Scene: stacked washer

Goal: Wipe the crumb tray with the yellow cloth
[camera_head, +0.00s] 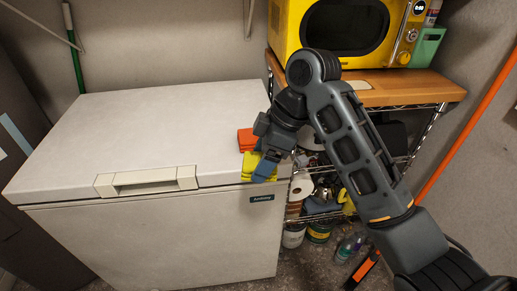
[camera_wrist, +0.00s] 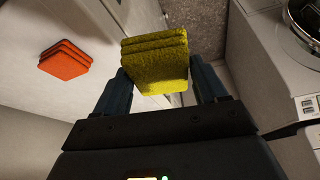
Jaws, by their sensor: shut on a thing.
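The yellow cloth (camera_head: 248,168), a folded textured stack, is at the front right edge of the white chest freezer's lid. My gripper (camera_head: 264,167) is shut on it. In the wrist view the cloth (camera_wrist: 155,62) sits between the two fingers of my gripper (camera_wrist: 160,84). Whether the cloth touches the lid is not clear. I cannot make out a crumb tray in either view.
A folded orange cloth (camera_head: 247,138) lies on the freezer lid (camera_head: 150,125) just behind the yellow one. A wire shelf with a wooden top (camera_head: 390,88) stands at right, carrying a yellow microwave (camera_head: 345,28). Most of the lid is clear.

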